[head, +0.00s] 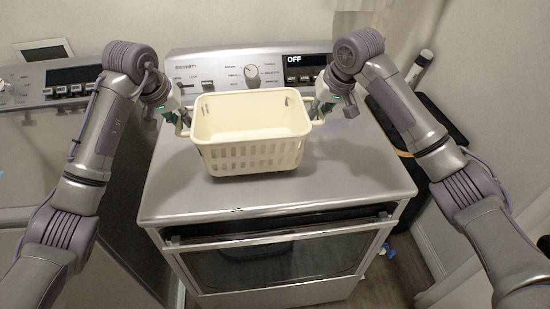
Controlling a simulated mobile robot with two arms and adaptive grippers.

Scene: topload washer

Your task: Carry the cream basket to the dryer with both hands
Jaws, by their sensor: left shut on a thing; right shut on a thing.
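The cream basket (252,158) is upright and empty, with slotted sides. It is over the middle of the grey top of the dryer (330,190), just in front of its control panel. I cannot tell for sure whether its bottom touches the top. My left gripper (184,124) is shut on the handle at the basket's left end. My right gripper (317,112) is shut on the handle at its right end. The fingertips are small and partly hidden by the wrists. The dryer's display (303,60) reads OFF, and its front door with a dark window (280,262) is closed.
Another appliance (35,150) with its own control panel stands to the left of the dryer. A wall (497,90) and a dark bin-like object (440,125) are close on the right. The dryer top in front of the basket is clear.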

